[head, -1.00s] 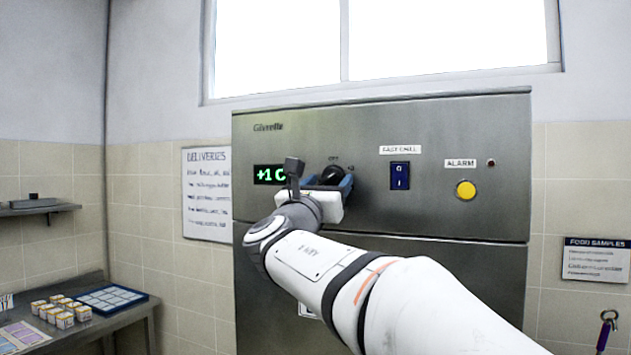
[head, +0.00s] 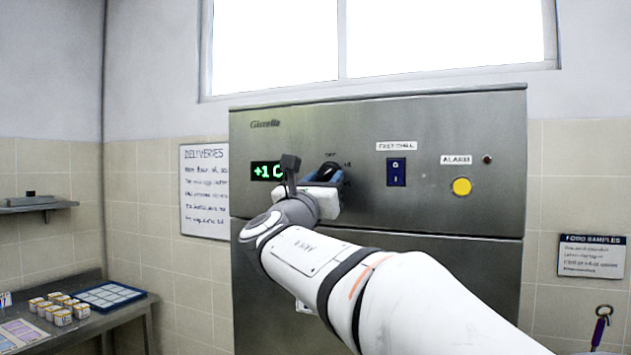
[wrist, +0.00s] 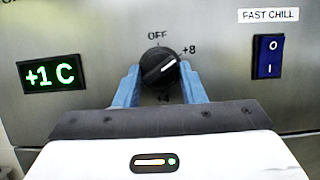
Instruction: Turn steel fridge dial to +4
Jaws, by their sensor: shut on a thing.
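The black round fridge dial (wrist: 160,66) is on the steel fridge front (head: 430,218), with OFF above it, +8 at its upper right and +4 below, partly hidden by my gripper. Its white pointer line slants to the upper right, toward the +8 side. My gripper (wrist: 160,74) has its blue fingers on the left and right of the dial, shut on it. In the head view my gripper (head: 324,178) covers the lower part of the dial. The green display (wrist: 53,74) left of the dial reads +1 C.
A blue rocker switch (head: 397,172) labelled FAST CHILL is right of the dial. A yellow ALARM button (head: 461,187) and a small lamp (head: 487,160) are further right. A side table (head: 120,308) with small boxes and a blue tray stands at the left, clear of my arm.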

